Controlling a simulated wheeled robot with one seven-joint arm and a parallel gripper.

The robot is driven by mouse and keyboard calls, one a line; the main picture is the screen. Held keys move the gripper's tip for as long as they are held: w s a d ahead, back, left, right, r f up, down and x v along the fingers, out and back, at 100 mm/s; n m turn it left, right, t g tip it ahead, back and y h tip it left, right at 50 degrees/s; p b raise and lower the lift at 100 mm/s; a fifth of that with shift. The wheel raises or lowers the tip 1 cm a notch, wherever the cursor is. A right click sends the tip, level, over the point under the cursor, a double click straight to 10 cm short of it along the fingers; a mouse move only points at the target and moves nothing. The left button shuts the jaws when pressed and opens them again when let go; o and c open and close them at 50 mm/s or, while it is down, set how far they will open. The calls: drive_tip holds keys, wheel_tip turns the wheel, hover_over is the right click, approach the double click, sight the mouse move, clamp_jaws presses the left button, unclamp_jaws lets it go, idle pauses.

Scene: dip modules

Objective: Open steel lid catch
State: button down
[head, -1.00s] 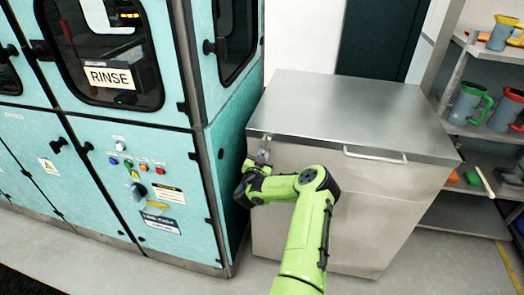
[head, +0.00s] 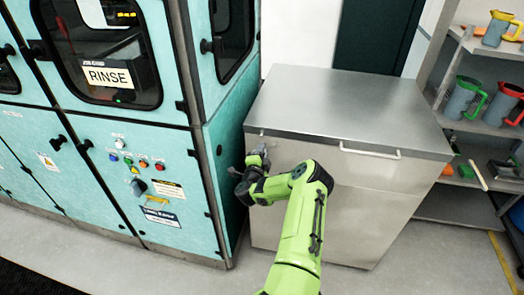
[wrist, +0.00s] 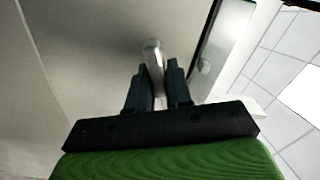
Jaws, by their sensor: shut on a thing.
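The steel lid catch (wrist: 153,57) is a small shiny metal lever on the front of the steel chest (head: 330,205), below the left front corner of its lid (head: 340,105). My gripper (head: 260,155) is at the chest's upper left front. In the wrist view, the two dark fingers of my gripper (wrist: 159,80) are shut on the lever, one on each side, and its rounded end shows beyond them. In the head view the catch is mostly hidden by my gripper. The lid lies flat on the chest, closed.
A pale handle (head: 370,152) runs along the front below the lid edge. A teal rinse machine (head: 160,130) stands close on the left, with a narrow gap. Shelves (head: 475,130) with jugs stand on the right. The floor (head: 425,265) in front at right is clear.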

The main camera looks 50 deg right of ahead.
drive_tip(key=shift+f+m, duration=0.15)
drive_tip(key=shift+m, duration=0.65)
drive_tip(key=c, duration=1.1)
unclamp_jaws()
